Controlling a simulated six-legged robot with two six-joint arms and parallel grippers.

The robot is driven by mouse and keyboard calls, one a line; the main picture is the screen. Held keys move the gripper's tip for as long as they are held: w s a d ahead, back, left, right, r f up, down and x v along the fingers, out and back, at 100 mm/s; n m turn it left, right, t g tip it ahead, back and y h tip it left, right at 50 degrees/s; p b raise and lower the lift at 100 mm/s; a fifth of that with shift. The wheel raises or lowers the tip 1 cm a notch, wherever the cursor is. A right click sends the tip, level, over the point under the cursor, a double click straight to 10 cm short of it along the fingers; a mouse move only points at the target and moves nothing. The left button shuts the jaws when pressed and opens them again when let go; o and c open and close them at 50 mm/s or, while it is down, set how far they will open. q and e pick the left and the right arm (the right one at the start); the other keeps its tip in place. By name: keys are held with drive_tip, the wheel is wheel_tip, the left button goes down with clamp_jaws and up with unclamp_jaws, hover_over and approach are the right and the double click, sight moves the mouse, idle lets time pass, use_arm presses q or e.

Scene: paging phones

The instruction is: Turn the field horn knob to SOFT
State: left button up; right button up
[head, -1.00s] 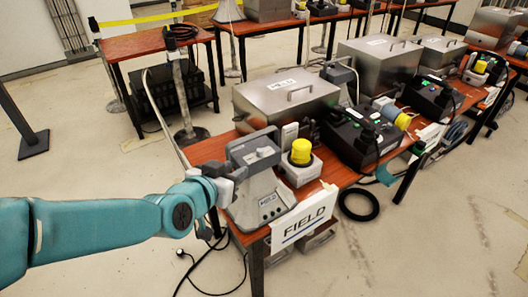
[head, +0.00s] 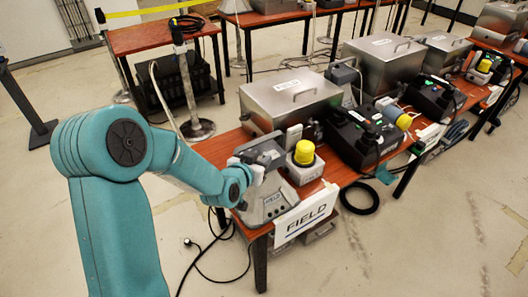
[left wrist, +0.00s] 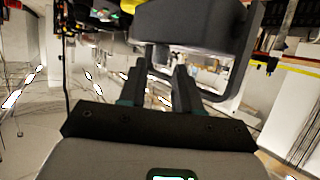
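The field horn (head: 268,205) is a grey unit with a sloped body and a FIELD label, standing on the near end of the orange-brown table (head: 215,150). Its upper block (head: 262,151) is partly covered by my left gripper (head: 256,172), which is at the upper front left of the horn. I cannot make out the knob or its setting. In the left wrist view the two dark fingers of my left gripper (left wrist: 163,88) stand apart with nothing visible between them. A dark grey framed part (left wrist: 195,30) is close beyond them. My right gripper is not in view.
A yellow-topped beacon (head: 304,152) stands just right of the horn. A steel box (head: 290,105) is behind it and a black phone unit (head: 355,140) further right. A FIELD sign (head: 305,216) hangs at the table's front edge. Cables lie on the floor below.

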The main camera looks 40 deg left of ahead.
sight(265, 155)
use_arm(q)
drive_tip(key=shift+x, duration=1.65)
drive_tip(key=shift+r, duration=0.1)
clamp_jaws()
